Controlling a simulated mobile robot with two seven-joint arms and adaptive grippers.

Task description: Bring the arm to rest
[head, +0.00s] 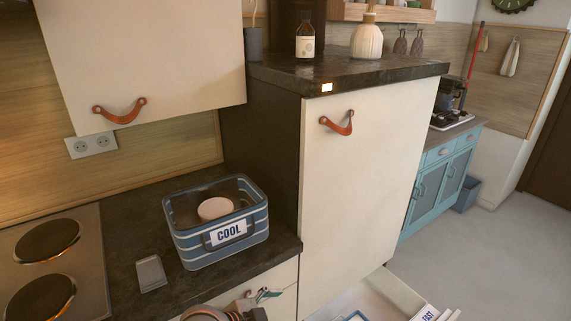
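Part of one of my arms shows at the bottom edge, left of centre, in front of the lower cabinet. It seems to be my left arm, with a dark gripper (262,297) at its right end. The gripper is small and cut off by the frame, so I cannot tell whether its fingers are open or shut. No held object can be made out. My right gripper is not in view.
A blue striped "COOL" bin (193,249) with a pale round item (215,208) stands on the dark counter (130,215), near a hob (85,265). A tall cabinet (355,200) with a leather pull (338,124) rises right. An open drawer (395,290) juts out below. Floor at right is clear.

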